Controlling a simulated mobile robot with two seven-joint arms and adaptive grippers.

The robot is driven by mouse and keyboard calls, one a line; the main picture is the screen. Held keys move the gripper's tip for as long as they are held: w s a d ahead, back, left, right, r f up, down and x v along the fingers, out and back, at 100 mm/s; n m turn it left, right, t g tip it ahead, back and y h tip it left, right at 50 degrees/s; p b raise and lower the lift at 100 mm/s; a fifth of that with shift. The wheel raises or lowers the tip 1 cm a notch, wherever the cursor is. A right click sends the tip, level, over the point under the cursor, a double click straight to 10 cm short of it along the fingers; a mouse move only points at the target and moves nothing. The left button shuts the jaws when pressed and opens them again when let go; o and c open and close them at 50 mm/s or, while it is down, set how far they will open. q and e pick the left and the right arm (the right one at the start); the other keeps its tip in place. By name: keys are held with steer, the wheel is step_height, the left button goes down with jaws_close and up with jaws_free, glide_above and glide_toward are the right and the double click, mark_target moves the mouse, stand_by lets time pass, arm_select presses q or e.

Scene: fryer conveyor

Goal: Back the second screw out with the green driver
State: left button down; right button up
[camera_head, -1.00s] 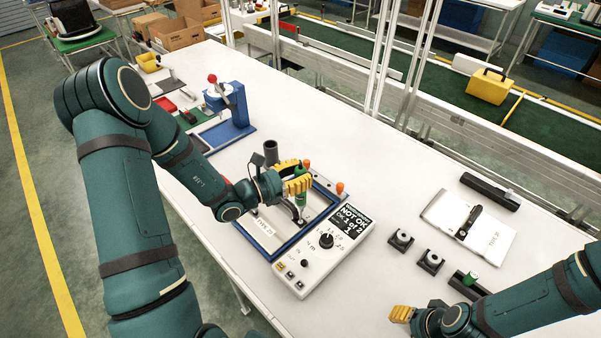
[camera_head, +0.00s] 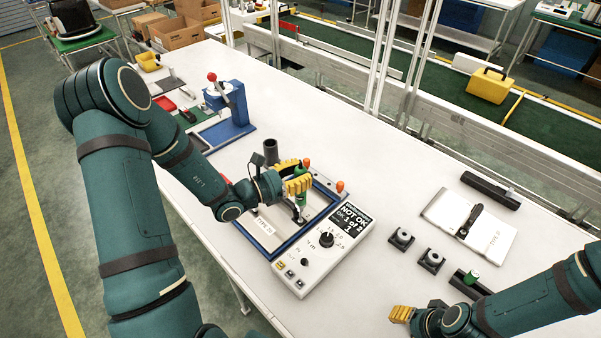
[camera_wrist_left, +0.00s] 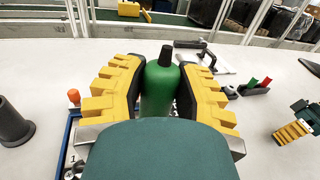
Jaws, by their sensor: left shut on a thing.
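My left gripper (camera_head: 297,183) is shut on the green driver (camera_head: 300,199), its yellow fingers on both sides of the handle. The left wrist view shows the green handle (camera_wrist_left: 160,88) gripped between the fingers. The driver points down into the blue-framed fixture (camera_head: 281,251), beside its right rail. The screw under the tip is too small to make out. The tester unit (camera_head: 317,266) beside the frame has a display (camera_head: 349,219) reading "NOT OK" and "1 of 2". My right gripper (camera_head: 401,314) is at the lower right, over bare table; its finger gap does not show clearly.
A dark cylinder (camera_head: 270,151) stands behind the fixture. Orange-topped pieces (camera_head: 340,187) stand at the fixture's far side. Black blocks (camera_head: 402,239), a white plate with a black handle (camera_head: 440,213) and a green-capped holder (camera_head: 471,279) lie to the right. A blue press (camera_head: 236,117) stands at the back left.

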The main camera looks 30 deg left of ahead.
arm_select(q)
steer(key=shift+s+f, duration=0.1)
steer(key=shift+f, duration=0.3)
arm_select(e)
steer(key=shift+s+f, duration=0.1)
steer(key=shift+f, duration=0.1)
stand_by(0.3)
arm_select(q)
steer(key=shift+w+r, duration=0.2)
steer(key=shift+r, duration=0.15)
arm_select(e)
steer(key=shift+r, duration=0.15)
stand_by(1.4)
arm_select(q)
steer(key=shift+w+r+p, duration=0.1)
steer(key=shift+r+p, duration=0.45)
steer(key=shift+r, duration=0.25)
arm_select(e)
steer(key=shift+r, duration=0.55)
arm_select(q)
steer(key=shift+d+r+p, duration=0.1)
steer(key=shift+r+p, duration=1.55)
steer(key=shift+r, duration=0.75)
arm_select(e)
steer(key=shift+r, duration=1.7)
steer(key=shift+f, duration=0.1)
